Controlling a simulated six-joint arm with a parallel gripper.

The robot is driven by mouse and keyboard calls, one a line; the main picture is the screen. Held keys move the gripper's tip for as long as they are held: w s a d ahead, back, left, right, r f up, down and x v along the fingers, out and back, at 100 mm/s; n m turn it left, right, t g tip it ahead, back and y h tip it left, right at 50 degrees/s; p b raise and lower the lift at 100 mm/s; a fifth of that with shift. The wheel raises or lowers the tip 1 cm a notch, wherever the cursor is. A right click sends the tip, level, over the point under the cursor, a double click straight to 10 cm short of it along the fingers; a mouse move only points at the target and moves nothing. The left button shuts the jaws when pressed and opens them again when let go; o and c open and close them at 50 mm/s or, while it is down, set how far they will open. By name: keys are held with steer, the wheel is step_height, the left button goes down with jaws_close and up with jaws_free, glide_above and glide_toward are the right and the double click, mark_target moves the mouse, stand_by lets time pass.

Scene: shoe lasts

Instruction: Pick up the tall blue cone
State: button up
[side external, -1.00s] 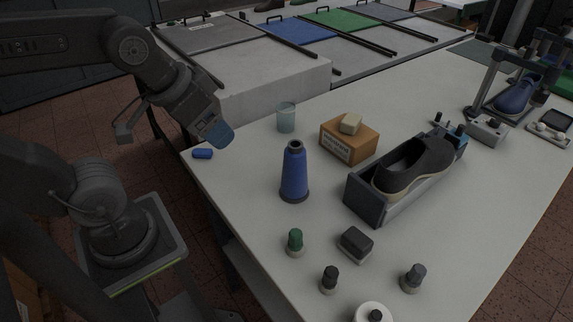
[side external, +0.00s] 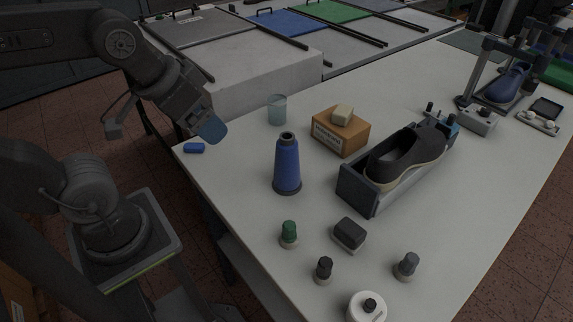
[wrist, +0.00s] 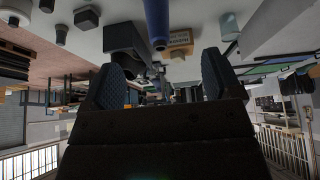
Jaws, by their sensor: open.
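The tall blue cone (side external: 287,163) stands upright on the white table, with a dark base and a dark top. My gripper (side external: 212,130) is to its left and higher, over the table's left edge, apart from the cone. In the wrist view, my gripper (wrist: 164,82) shows two blue textured fingers spread apart with nothing between them. The blue cone (wrist: 157,22) hangs into the top centre of that view, which appears upside down, beyond the fingers.
A dark shoe (side external: 404,157) rests on a grey stand (side external: 361,192). Several small bottles, including a green-capped one (side external: 289,233), stand at the front.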

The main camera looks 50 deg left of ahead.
steer(key=n+g, duration=0.6)
steer(key=n, duration=1.5)
glide_above(287, 150)
steer(key=w+a, duration=0.2)
steer(key=f, duration=1.5)
steer(key=shift+s+d, duration=0.15)
steer(key=shift+s, duration=0.15)
steer(key=shift+c, duration=0.4)
steer(key=c, duration=1.3)
